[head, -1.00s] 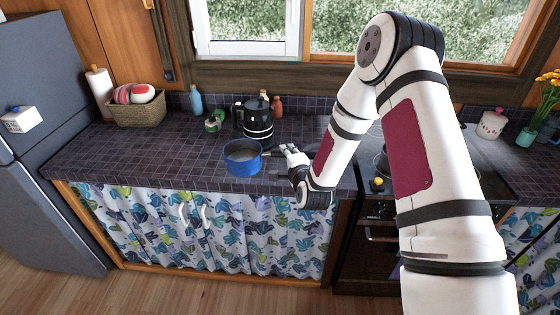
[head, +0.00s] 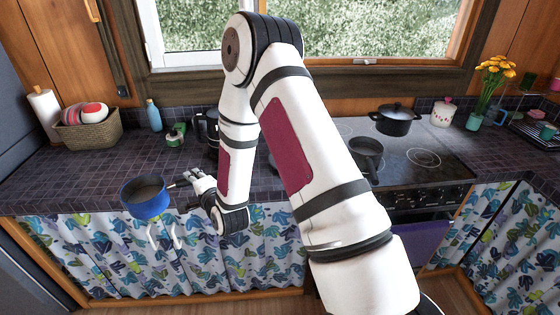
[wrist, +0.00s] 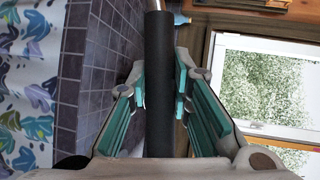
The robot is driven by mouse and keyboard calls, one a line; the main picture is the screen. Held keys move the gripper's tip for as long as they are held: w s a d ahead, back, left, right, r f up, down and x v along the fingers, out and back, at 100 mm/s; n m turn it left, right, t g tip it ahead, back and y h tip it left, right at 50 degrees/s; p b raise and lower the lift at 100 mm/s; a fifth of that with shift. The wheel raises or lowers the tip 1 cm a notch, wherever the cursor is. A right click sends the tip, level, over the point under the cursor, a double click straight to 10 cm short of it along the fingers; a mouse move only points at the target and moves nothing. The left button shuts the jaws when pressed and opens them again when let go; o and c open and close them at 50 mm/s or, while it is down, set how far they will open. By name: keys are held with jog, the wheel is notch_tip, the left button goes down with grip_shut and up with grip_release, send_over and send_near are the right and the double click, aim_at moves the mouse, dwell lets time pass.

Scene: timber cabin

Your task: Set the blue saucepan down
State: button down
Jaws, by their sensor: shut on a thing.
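The blue saucepan (head: 146,198) is at the left of the head view, upright, near the counter's front edge, where it overlaps the top of the patterned curtain. I cannot tell whether its base is clear of the counter. My gripper (head: 190,179) is to the right of the pan and shut on its handle. In the wrist view the dark handle (wrist: 158,85) runs between the teal-padded fingers of my gripper (wrist: 160,100). The pan's bowl is out of the wrist view.
The tiled counter (head: 70,172) has bare room left of the pan. A wicker basket (head: 90,134), a blue bottle (head: 153,115) and a partly hidden kettle (head: 205,128) stand behind. On the stove to the right are a black pot (head: 396,120) and a dark pan (head: 366,158).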

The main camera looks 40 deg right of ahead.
notch_tip(320, 180, down, 5)
jog(key=w+b, duration=0.3)
jog(key=b, duration=0.4)
jog(key=s+d+r+m+h+b, duration=0.1)
jog(key=d+b, duration=0.1)
jog(key=d, duration=0.7)
jog(key=d+r+m+h+b, duration=0.1)
jog(key=d+h+b, duration=0.15)
jog(key=d, duration=0.55)
jog(key=s+d+r+m+g+h+b, duration=0.1)
jog(key=s+d+m+h+b, duration=0.1)
jog(key=s+d, duration=0.75)
jog(key=s+d+m+g+h+b, duration=0.1)
jog(key=s+d+h+b, duration=0.1)
jog(key=s+d, duration=0.8)
jog(key=w+d+f, duration=0.2)
jog(key=w+d, duration=0.4)
jog(key=d, duration=0.1)
jog(key=w+d+f+b, duration=0.1)
jog(key=w+d+f, duration=0.1)
jog(key=w+d, duration=0.5)
jog(key=shift+w+d+f+t+y, duration=0.2)
jog(key=shift+d+f+t+y, duration=0.15)
jog(key=shift+d, duration=0.25)
jog(key=shift+f, duration=0.15)
